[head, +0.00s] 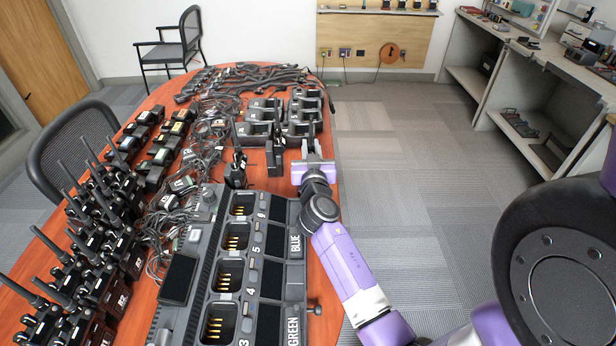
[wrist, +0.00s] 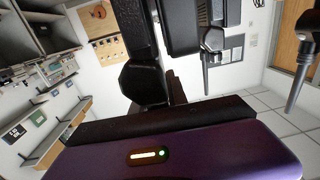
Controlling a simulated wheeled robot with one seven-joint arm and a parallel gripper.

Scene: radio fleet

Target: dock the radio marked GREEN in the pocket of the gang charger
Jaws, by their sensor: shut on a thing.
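The gang charger (head: 263,283) lies along the front of the table. Its visible pockets, marked 3 to 6, are empty with gold contacts showing. A GREEN label (head: 293,325) is beside pocket 3, and a BLUE label (head: 295,243) is farther up. My gripper (head: 308,150) is beyond the charger's far end, above the table's right side. It is shut on a dark radio (wrist: 190,22), seen close up with its antenna pointing down in the upside-down wrist view. No marking on this radio is readable.
A radio (head: 235,168) stands upright just past the charger. Several radios (head: 75,265) crowd the left side, with tangled cables (head: 185,205) between. Single chargers (head: 262,120) stand farther back. Open floor (head: 400,180) lies right of the table.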

